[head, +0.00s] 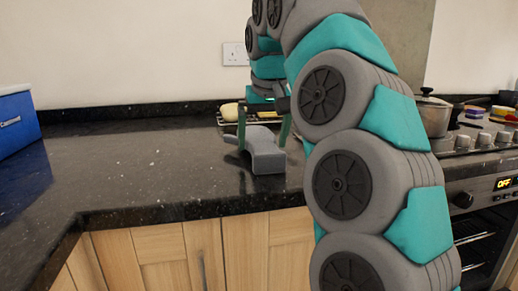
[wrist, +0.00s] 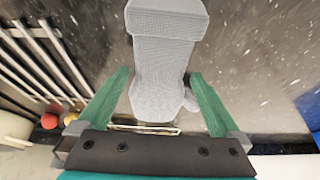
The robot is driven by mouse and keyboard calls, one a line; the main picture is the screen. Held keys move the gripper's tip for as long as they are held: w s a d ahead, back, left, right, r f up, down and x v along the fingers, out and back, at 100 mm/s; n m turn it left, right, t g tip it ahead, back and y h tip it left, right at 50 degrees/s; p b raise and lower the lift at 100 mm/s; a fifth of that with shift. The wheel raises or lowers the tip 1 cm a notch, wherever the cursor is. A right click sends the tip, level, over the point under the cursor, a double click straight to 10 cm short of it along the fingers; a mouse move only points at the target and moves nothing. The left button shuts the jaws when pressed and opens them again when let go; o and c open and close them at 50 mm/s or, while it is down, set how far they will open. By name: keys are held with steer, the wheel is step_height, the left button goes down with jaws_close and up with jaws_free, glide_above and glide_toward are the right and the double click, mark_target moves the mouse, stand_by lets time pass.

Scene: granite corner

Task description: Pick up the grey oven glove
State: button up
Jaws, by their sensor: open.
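The grey oven glove (head: 267,158) lies on the dark granite counter, near its front edge in the head view. It fills the upper middle of the wrist view (wrist: 163,60), its thumb at the lower right. My gripper (head: 262,146) is open above the glove, pointing down. In the wrist view its green fingers (wrist: 159,74) stand on either side of the glove, which lies between them. Gaps show on both sides. I cannot tell how far the fingertips are above the counter.
A wire rack (head: 268,116) with a pale yellow item (head: 230,112) stands behind the glove. A blue box (head: 14,123) is at the far left. A pot (head: 432,116) stands on the stove at right. The counter left of the glove is clear.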

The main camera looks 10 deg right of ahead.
steer(key=shift+b+x, duration=0.3)
steer(key=shift+x, duration=0.9)
steer(key=shift+r, duration=0.1)
steer(key=shift+c, duration=0.4)
steer(key=c, duration=1.4)
steer(key=shift+r, duration=0.15)
